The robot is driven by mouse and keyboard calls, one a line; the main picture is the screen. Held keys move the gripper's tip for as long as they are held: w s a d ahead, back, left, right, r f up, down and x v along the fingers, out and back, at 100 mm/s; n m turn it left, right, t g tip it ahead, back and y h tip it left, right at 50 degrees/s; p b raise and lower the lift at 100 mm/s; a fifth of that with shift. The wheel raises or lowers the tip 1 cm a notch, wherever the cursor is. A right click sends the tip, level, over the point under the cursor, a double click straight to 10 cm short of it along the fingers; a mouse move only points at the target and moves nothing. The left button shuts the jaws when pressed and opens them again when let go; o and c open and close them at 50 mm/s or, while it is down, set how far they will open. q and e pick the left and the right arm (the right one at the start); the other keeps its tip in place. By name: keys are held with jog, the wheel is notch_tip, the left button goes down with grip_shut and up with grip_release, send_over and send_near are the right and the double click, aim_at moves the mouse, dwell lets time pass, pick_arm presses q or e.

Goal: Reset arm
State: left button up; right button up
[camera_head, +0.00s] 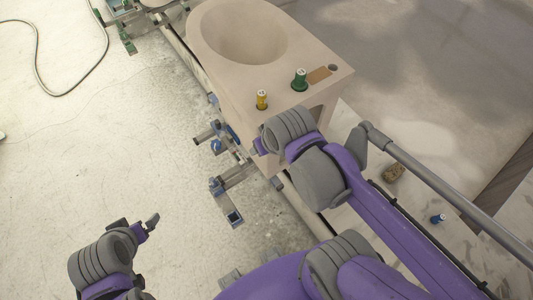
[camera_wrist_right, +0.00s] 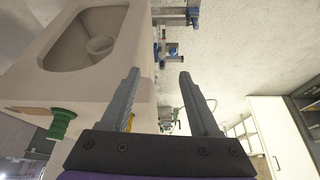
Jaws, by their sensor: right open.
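My right arm reaches in from the right in the head view, its wrist beside the near side of the beige basin block (camera_head: 325,75). Its gripper mostly hides behind the wrist there. In the right wrist view the right gripper (camera_wrist_right: 157,85) is open, with nothing between its fingers. The block (camera_wrist_right: 128,45) fills the left of that view, close to the left finger. My left gripper (camera_head: 138,226) is at the lower left of the head view, above the pale floor and apart from everything; its jaw gap is unclear.
A yellow peg (camera_head: 262,99) and a green peg (camera_head: 300,79) stand on the block; the green peg also shows in the wrist view (camera_wrist_right: 61,124). A rail with metal brackets (camera_head: 232,190) runs beneath. A brown sponge-like piece (camera_head: 394,172) and a blue peg (camera_head: 438,219) lie right.

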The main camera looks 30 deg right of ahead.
jog(key=shift+s+a+f+n+t, duration=0.2)
jog(key=shift+s+f, duration=0.3)
jog(key=shift+f, duration=0.3)
jog(key=shift+s+a+f+n+t, duration=0.1)
jog(key=shift+s+a+f+t, duration=0.1)
jog(key=shift+s+f, duration=0.45)
